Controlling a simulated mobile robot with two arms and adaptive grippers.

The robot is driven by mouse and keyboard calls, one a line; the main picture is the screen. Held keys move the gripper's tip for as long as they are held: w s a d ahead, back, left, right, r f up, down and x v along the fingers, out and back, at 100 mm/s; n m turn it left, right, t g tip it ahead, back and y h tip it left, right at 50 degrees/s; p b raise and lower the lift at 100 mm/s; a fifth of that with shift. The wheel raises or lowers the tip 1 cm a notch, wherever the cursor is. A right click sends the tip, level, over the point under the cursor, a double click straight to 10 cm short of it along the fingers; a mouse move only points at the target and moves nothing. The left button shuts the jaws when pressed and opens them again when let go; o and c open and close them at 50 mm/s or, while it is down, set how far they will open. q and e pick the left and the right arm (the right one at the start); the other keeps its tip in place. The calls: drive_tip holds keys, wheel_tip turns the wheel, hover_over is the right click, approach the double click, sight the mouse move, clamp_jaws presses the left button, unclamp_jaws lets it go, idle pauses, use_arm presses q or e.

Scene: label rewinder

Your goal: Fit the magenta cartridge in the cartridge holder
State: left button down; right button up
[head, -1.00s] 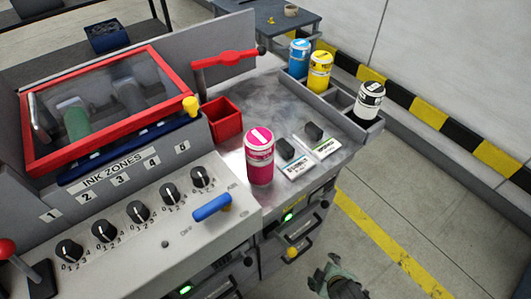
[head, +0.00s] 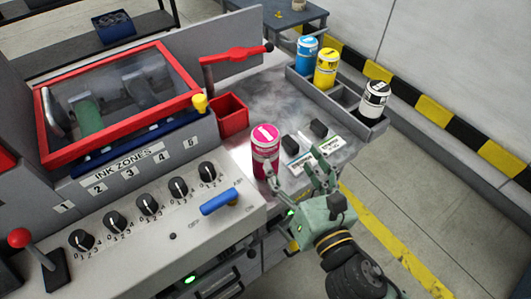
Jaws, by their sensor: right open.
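The cartridge holder (head: 345,98) is a grey compartmented tray at the back right of the worktop. It holds a cyan cartridge (head: 307,54), a yellow cartridge (head: 326,67) and a black-and-white cartridge (head: 374,98). A bare compartment shows between the yellow and black-and-white ones. My right gripper (head: 296,182) is open, just right of and in front of the magenta cartridge, its fingers partly overlapping the cartridge's lower right in the picture. Whether they touch cannot be told. My left gripper is out of view.
A red open box (head: 231,114) stands behind the magenta cartridge, below a red lever (head: 236,56). The knob panel with a blue handle (head: 219,202) lies to the left.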

sight(272, 152)
drive_tip(key=shift+s+a+r+n+y, duration=0.2)
drive_tip(key=shift+a+r+n, duration=0.1)
drive_tip(key=shift+n, duration=0.25)
drive_tip(key=shift+s+a+r+n+y, duration=0.2)
drive_tip(key=shift+a+n, duration=0.1)
drive_tip(key=shift+n, duration=0.25)
drive_tip(key=shift+a+r+n, duration=0.15)
drive_tip(key=shift+a+n, duration=0.15)
drive_tip(key=shift+n, duration=0.1)
drive_tip(key=shift+y, duration=0.3)
drive_tip(key=p+x, duration=0.1)
drive_tip(key=x, duration=0.2)
drive_tip(key=p+x, duration=0.1)
drive_tip(key=x, duration=0.3)
drive_tip(key=shift+a+p, duration=0.35)
drive_tip(key=shift+w+a, duration=0.1)
drive_tip(key=shift+w, duration=0.1)
drive_tip(key=shift+c, duration=0.4)
drive_tip(key=c, duration=1.5)
clamp_jaws()
